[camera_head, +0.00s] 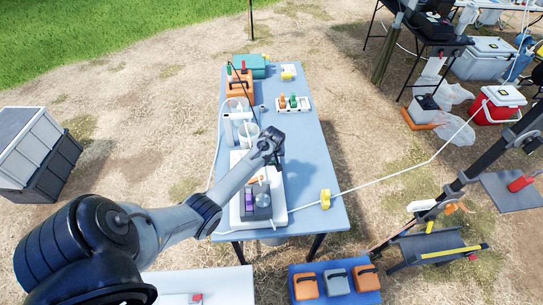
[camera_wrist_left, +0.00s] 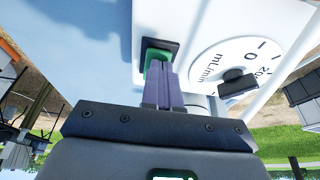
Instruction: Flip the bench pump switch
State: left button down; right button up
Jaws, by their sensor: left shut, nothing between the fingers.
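In the left wrist view the bench pump is a white housing (camera_wrist_left: 180,18) with a round dial (camera_wrist_left: 213,58) marked mL/min and a black knob (camera_wrist_left: 238,84). Beside the dial is a green switch (camera_wrist_left: 152,66) in a black frame. My left gripper (camera_wrist_left: 164,68) is shut and empty, its fingertips at the switch and overlapping it; whether they touch it I cannot tell. In the head view my left gripper (camera_head: 275,163) is low over the blue table (camera_head: 314,163). The switch cannot be made out there. My right gripper is not in view.
A white tray (camera_head: 278,219) with a grey and purple device is at the table's near end. Orange (camera_head: 238,88) and teal (camera_head: 252,66) cases stand at the far end. The table's right middle is clear.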

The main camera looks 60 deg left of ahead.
pick_arm(q)
jog(key=shift+a, duration=0.15)
jog(key=shift+w+a+r, duration=0.2)
jog(key=shift+w+a, duration=0.1)
jog(key=shift+a, duration=0.2)
jog(key=shift+d+r+p, duration=0.1)
jog(key=shift+r+p, duration=0.35)
jog(key=p+v, duration=0.3)
jog(key=p, duration=0.1)
jog(key=shift+r+p, duration=0.3)
jog(key=shift+r, duration=0.1)
jog(key=s+d+r, duration=0.2)
jog(key=d+r, duration=0.2)
jog(key=r, duration=0.3)
jog(key=shift+s+d+r+p, duration=0.2)
jog(key=shift+d+r+p, duration=0.1)
jog(key=shift+d+p, duration=0.1)
